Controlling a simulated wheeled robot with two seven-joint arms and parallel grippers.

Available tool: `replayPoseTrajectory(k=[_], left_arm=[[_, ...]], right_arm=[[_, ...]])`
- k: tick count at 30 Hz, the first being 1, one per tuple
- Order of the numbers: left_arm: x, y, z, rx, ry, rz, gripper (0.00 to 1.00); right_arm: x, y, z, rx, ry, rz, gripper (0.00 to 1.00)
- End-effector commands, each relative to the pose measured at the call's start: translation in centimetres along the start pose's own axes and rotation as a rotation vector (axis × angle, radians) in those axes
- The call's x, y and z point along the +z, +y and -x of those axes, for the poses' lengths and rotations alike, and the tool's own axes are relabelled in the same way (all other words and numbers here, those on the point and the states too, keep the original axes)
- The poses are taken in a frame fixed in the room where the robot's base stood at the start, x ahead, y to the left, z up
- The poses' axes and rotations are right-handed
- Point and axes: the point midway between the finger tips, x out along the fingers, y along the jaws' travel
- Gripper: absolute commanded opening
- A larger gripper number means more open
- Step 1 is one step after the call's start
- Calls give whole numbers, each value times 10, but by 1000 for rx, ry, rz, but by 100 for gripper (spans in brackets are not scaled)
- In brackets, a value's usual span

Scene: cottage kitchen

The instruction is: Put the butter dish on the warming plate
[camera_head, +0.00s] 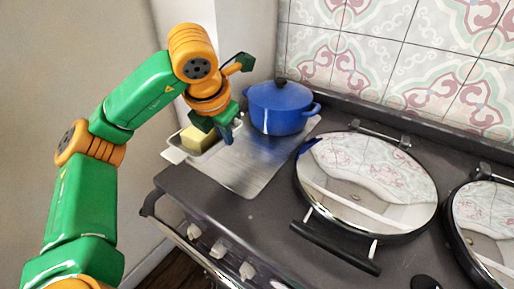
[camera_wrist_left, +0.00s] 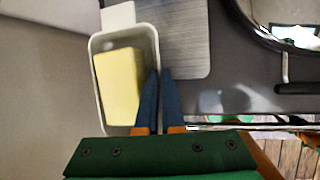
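The butter dish (camera_head: 174,156) is a pale open tray with a yellow block of butter (camera_head: 198,138) in it. It is at the left end of the brushed-metal warming plate (camera_head: 245,178), overlapping its left edge in view; I cannot tell whether it touches the plate. My left gripper (camera_head: 231,136) is at the dish's plate-side wall. In the left wrist view, its blue fingers (camera_wrist_left: 160,72) are close together, pinching the right wall of the dish (camera_wrist_left: 94,65). The warming plate (camera_wrist_left: 188,40) lies to the right there. My right gripper is not in view.
A blue lidded pot (camera_head: 279,108) stands at the back of the plate, close to my left gripper. A round chrome hob lid (camera_head: 367,180) lies to the right. The plate's front and middle are clear. Knobs and a rail (camera_head: 190,250) run along the stove front.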

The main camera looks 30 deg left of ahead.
Motion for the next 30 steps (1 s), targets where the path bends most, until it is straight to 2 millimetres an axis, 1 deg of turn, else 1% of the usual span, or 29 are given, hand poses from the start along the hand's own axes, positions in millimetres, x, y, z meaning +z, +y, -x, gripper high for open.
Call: replayPoseTrajectory(k=[1,4,5,7,9,12,15,18,20,21,24,27,30], left_arm=[[6,-3,-11,-4,5,-1,0],[23,-6,-28,-7,7,-2,0],[30,-6,-31,-7,7,0,0],[43,-7,-42,-4,8,-2,0],[48,-10,-61,-2,8,-1,0],[56,-14,-84,-3,7,-3,0],[60,-17,-99,-2,4,-2,0],[63,-18,-108,-2,1,-2,0],[66,-20,-117,-2,4,-4,0],[62,-21,-123,-1,7,-5,0],[56,-25,-137,-1,4,-4,0],[54,-26,-144,-1,1,-3,0],[54,-26,-144,-1,0,-3,0]], right_arm=[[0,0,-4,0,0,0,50],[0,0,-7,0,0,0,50],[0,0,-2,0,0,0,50],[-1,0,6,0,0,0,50],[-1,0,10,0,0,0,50],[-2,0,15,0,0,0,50],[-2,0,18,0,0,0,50],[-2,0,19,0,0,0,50],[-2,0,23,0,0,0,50],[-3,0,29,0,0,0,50],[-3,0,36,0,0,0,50],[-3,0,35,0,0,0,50],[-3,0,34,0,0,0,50]])
